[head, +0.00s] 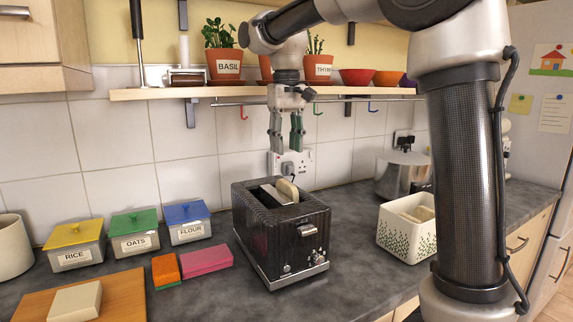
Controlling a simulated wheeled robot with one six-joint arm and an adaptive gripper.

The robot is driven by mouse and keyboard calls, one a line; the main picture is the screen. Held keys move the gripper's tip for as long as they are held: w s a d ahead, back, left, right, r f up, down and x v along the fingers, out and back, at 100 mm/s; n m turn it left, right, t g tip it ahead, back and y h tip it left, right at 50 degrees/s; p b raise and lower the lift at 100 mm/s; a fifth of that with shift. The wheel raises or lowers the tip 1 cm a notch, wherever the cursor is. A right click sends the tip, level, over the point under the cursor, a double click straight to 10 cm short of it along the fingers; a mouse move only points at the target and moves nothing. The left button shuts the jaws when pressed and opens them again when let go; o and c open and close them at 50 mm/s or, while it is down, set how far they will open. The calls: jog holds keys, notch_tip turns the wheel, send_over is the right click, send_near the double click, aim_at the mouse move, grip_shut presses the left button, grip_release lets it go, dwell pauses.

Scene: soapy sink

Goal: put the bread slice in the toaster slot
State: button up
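The black toaster (283,239) stands on the counter with its slots facing up. A pale bread slice (287,188) stands upright at the toaster's right-hand slot, its upper part showing above the top. Its lower part is hidden inside the toaster. The other slot, to its left, shows no bread. My gripper (286,149) points down above the toaster, its two green-grey fingers apart with nothing between them. A gap shows between the fingertips and the bread.
A patterned white bin (407,233) holding pale pieces and a metal pot (403,174) are at right. Lidded tins, sponges (206,260) and a wooden board (117,290) with a pale block are at left. A shelf (160,93) with pots runs behind my gripper.

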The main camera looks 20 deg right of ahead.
jog(key=s+d+m+t, duration=0.1)
jog(key=s+d+t, duration=0.1)
jog(key=s+d, duration=0.85)
jog(key=s+d+f+t, duration=0.1)
jog(key=s+d+f, duration=0.1)
jog(key=s+f, duration=0.3)
jog(key=s+d+f+m+t, duration=0.1)
jog(key=s+f, duration=0.4)
jog(key=s, duration=0.5)
jog(key=shift+s+d+f, duration=0.25)
jog(key=shift+d+f, duration=0.1)
jog(key=shift+d, duration=0.35)
